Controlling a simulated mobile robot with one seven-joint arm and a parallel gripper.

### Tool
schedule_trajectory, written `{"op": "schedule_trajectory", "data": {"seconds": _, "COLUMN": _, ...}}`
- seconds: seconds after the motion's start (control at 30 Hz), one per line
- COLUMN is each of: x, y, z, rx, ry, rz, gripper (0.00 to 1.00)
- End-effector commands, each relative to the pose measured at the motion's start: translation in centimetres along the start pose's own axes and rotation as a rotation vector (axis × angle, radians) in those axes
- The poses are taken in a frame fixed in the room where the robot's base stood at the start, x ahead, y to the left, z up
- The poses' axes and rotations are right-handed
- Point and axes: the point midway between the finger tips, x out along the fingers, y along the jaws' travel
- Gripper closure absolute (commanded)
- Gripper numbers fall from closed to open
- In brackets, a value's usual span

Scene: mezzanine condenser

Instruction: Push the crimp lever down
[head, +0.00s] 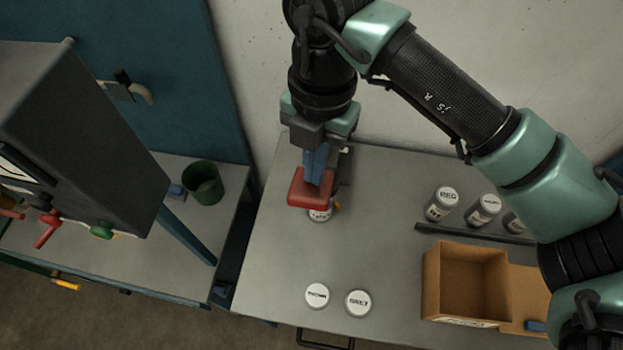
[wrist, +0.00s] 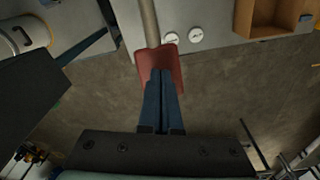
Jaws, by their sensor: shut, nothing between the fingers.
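The crimp lever ends in a red pad (head: 308,190), which lies low over the left part of the grey bench in the head view. In the wrist view the red pad (wrist: 147,62) sits at the end of a pale metal rod (wrist: 149,22). My gripper (head: 314,180) points down with its blue fingers together, empty, tips over the pad. The fingertips (wrist: 161,72) overlap the pad in the wrist view too; I cannot tell whether they touch it. A jar (head: 320,214) shows partly beneath the pad. My gripper hides much of the crimper's body.
Two white-lidded jars (head: 317,295) stand near the bench's front edge. More labelled jars (head: 442,204) stand behind a dark bar (head: 475,235) at right, near an open cardboard box (head: 466,281). A dark cabinet (head: 85,130) and green cup (head: 203,183) are at left.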

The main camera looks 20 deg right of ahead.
Motion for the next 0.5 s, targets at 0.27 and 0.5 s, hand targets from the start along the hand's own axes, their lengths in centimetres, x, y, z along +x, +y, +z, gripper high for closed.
{"op": "schedule_trajectory", "data": {"seconds": 0.27, "x": 3.7, "y": -0.1, "z": 0.4, "rx": 0.002, "ry": -0.002, "rz": -0.001, "gripper": 1.00}}
{"op": "schedule_trajectory", "data": {"seconds": 0.5, "x": 3.6, "y": 0.0, "z": 0.4, "rx": 0.002, "ry": -0.001, "rz": -0.001, "gripper": 1.00}}
